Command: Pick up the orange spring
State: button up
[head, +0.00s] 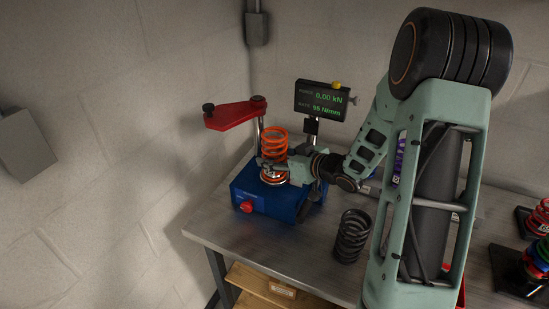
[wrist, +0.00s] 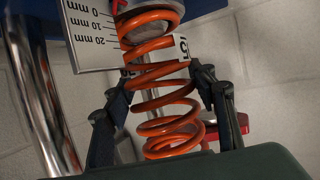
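The orange spring (head: 274,143) stands upright at the blue test stand (head: 285,196), its top coils showing clear above my gripper. My gripper (head: 273,165) reaches in from the right at the spring's lower half. In the wrist view the spring (wrist: 165,100) lies between my two fingers (wrist: 160,78), one on each side and close to the coils. I cannot tell whether both fingers press on it. The spring's lower end is partly hidden in the head view.
A red swing arm (head: 234,115) on a chrome post stands behind the spring. A display (head: 321,101) reads 0.00 kN. A white mm scale (wrist: 92,30) is beside the spring. A black spring (head: 352,236) stands on the bench (head: 240,248); coloured springs (head: 540,262) are at right.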

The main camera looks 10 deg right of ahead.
jog(key=c, duration=1.2)
jog(key=shift+r, duration=0.15)
grip_shut()
jog(key=shift+r, duration=0.1)
